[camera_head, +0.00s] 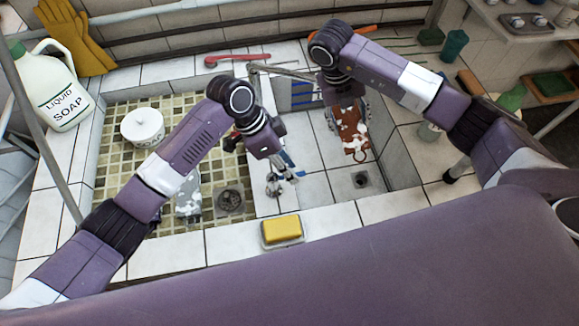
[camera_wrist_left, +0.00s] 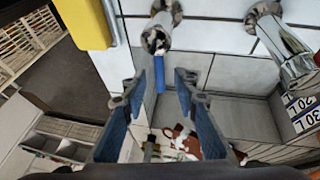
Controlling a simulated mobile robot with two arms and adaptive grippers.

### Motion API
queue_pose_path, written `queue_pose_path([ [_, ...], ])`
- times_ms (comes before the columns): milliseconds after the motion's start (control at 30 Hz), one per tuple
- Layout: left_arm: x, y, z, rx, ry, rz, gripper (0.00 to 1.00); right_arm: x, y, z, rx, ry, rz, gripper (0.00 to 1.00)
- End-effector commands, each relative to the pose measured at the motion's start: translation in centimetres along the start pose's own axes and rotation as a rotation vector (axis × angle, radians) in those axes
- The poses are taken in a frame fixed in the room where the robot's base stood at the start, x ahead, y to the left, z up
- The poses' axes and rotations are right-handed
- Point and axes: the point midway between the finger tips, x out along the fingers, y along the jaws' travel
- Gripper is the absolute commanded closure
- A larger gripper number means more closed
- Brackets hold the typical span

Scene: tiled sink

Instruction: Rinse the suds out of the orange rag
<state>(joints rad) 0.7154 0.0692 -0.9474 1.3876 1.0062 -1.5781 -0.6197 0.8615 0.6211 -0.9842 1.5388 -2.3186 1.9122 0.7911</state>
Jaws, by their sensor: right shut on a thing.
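The orange rag (camera_head: 354,143), spotted with white suds, hangs from my right gripper (camera_head: 346,112) over the white-tiled right basin (camera_head: 312,188). My right gripper is shut on its upper part. The rag also shows low in the left wrist view (camera_wrist_left: 185,138), partly hidden by a finger. My left gripper (camera_head: 288,168) is open over the divider between the basins. In the left wrist view its two fingers (camera_wrist_left: 161,92) stand on either side of a blue lever (camera_wrist_left: 160,77) on a chrome fitting (camera_wrist_left: 157,36). Whether they touch it is unclear. I see no running water.
The left basin (camera_head: 118,175) holds a white pot (camera_head: 142,127) and a sudsy grey cloth (camera_head: 189,203). A yellow sponge (camera_head: 282,228) lies on the front ledge. A soap jug (camera_head: 50,92) stands at left. A metal spout (camera_head: 280,70) reaches over the right basin's back.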

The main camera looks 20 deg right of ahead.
Motion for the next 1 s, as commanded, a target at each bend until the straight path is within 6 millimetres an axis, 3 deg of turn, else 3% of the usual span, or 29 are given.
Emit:
queue_pose_path([
  [333,0.37,0.02,-0.03,0.001,0.000,0.000,0.74,-0.01,0.00,0.01,0.000,0.000,0.000,0.74],
  [600,0.34,0.01,-0.04,0.001,0.000,0.000,1.00,-0.01,-0.01,0.01,0.000,0.000,0.000,0.74],
  [1000,0.31,0.04,-0.07,0.019,-0.003,0.005,1.00,-0.02,-0.01,0.01,0.000,0.000,0.000,0.74],
])
